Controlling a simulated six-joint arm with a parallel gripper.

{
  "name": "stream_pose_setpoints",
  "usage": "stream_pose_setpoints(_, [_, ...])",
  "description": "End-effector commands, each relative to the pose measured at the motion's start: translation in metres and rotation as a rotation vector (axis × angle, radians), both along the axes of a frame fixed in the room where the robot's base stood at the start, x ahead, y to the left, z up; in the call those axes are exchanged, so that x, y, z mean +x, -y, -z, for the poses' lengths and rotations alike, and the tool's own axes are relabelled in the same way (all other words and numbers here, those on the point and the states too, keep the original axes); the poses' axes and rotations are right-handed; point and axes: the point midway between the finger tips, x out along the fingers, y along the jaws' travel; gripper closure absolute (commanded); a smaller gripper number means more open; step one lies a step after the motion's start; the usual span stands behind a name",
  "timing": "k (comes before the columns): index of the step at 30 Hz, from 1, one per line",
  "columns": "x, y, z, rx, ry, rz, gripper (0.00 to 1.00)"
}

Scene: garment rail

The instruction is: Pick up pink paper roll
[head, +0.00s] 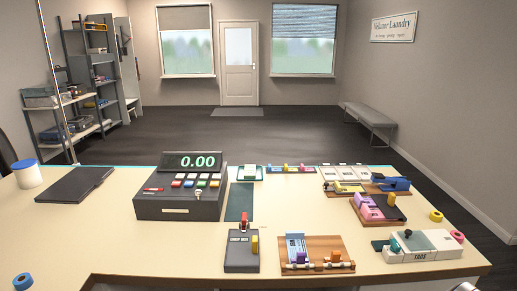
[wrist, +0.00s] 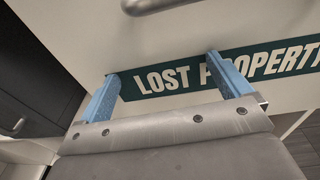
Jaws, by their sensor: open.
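A small pink paper roll (head: 457,236) lies on the cream counter (head: 120,235) near its right edge in the head view. It is beside the right end of a white device. My gripper (wrist: 163,68) shows in the wrist view with its two blue fingers wide apart and nothing between them. It faces a pale panel with a dark "LOST PROPERTY" label (wrist: 180,78). The pink roll is not in the wrist view.
A yellow roll (head: 436,216) lies just behind the pink one. The white device (head: 422,247) stands left of it. A blue roll (head: 22,281) is at the lower left. A cash register (head: 182,192) and several small stations occupy the counter. A metal handle (wrist: 150,5) is above the label.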

Motion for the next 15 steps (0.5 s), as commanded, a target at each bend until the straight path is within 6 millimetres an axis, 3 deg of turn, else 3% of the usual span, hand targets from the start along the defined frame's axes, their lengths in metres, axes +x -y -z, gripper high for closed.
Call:
stream_pose_setpoints(11, [0.0022, 0.0028, -0.004, -0.01, 0.008, -0.001, 0.0])
stream_pose_setpoints(15, [0.0023, 0.0021, -0.0039, -0.01, 0.007, -0.002, 0.29])
